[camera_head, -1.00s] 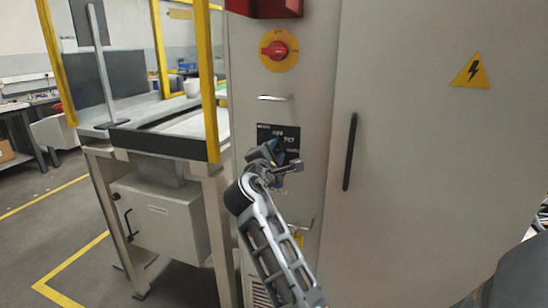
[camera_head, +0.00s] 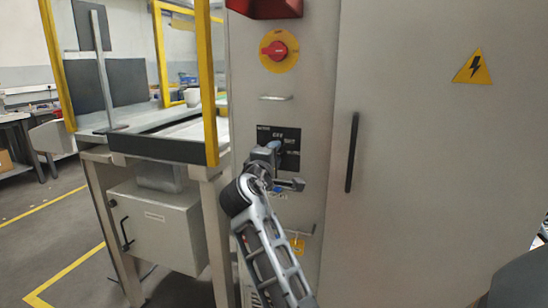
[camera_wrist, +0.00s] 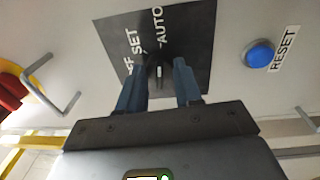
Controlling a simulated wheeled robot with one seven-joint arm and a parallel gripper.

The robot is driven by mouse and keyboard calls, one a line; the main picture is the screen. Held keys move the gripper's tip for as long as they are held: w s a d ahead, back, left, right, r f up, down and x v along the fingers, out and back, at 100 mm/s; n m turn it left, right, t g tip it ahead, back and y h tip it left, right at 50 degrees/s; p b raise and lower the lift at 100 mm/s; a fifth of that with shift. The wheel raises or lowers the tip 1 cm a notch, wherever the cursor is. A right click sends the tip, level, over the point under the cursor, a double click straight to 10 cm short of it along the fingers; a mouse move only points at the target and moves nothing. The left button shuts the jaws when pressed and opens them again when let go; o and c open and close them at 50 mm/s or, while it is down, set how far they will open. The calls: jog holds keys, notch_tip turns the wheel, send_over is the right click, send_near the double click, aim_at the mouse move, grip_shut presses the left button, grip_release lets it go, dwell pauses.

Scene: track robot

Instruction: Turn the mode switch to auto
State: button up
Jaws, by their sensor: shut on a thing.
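The mode switch is a small dark knob with a white mark (camera_wrist: 159,72) on a black label plate (camera_wrist: 195,25). The plate reads SET and AUTO, with OFF partly hidden by a finger. In the wrist view, my gripper (camera_wrist: 160,76) has its two blue fingers on either side of the knob, shut on it. The white mark points up the picture, roughly toward the AUTO label. In the head view, my gripper (camera_head: 274,147) is at the lower left of the plate (camera_head: 291,134) and hides the knob.
A blue RESET button (camera_wrist: 259,54) sits beside the plate. A red knob on a yellow disc (camera_head: 279,50) is above it on the cabinet. Small metal handles (camera_head: 275,98) are above and below the plate. A long black door handle (camera_head: 352,152) is to the right.

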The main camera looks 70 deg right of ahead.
jog(key=shift+f, duration=0.1)
jog(key=o, duration=1)
jog(key=shift+o, duration=0.2)
jog(key=shift+a, duration=0.1)
jog(key=s+a, duration=0.1)
jog(key=a, duration=0.6)
jog(key=shift+a+f, duration=0.15)
jog(key=shift+a, duration=0.1)
